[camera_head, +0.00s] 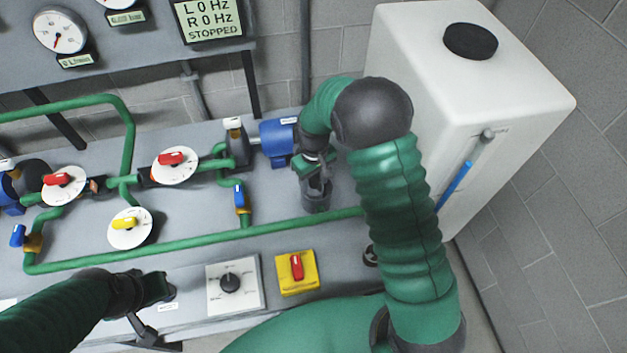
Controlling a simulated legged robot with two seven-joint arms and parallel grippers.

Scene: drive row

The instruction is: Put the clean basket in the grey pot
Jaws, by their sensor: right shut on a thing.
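My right gripper (316,166) reaches down from the upper middle, just left of the white tank. It is shut on a small grey piece, which looks like the clean basket (319,181); the fingers hide much of it. The grey pot (316,202) is a dark round cup directly below, at the right end of the blue pump. Basket and pot overlap in this view, so I cannot tell whether the basket is above the rim or partly inside. My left gripper (160,308) is low at the left, over the bench's front edge; its jaw opening is unclear.
The blue pump (278,142) is close beside the pot. A green pipe (200,243) runs along the bench in front. A white tank (470,110) stands at the right. A dial panel (233,286) and a yellow box with a red switch (297,272) are at the front.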

